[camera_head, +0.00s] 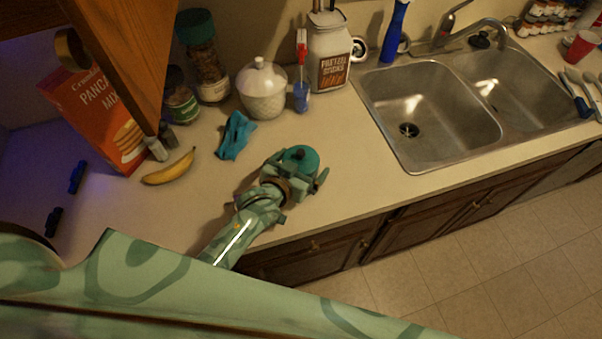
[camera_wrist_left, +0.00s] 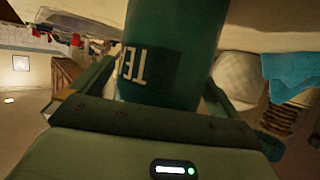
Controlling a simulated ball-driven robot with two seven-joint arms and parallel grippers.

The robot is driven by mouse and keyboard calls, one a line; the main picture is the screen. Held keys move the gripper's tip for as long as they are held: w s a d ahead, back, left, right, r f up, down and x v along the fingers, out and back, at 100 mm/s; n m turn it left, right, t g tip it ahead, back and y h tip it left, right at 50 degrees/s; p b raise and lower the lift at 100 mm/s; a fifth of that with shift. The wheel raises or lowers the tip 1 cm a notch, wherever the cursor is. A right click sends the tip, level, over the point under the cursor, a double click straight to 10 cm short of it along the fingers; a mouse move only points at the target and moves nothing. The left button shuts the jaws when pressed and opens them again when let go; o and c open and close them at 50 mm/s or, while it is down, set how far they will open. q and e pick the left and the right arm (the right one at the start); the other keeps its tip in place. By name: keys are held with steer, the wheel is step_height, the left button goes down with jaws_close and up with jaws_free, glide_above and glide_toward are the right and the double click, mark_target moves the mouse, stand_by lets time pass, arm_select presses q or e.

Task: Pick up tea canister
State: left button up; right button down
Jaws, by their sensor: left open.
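The tea canister (camera_head: 300,157) is green with a dark knob on its round lid. It stands on the counter near the front edge, left of the sink. My left gripper (camera_head: 297,173) is at the canister, with one finger on either side of it. My right gripper is not in view.
The double sink (camera_head: 430,105) is at right. A wooden cabinet door (camera_head: 125,50) hangs at upper left. Counter between canister and sink is clear.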

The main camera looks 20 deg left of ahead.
arm_select(q)
steer(key=c, duration=2)
steer(key=shift+r, duration=0.1)
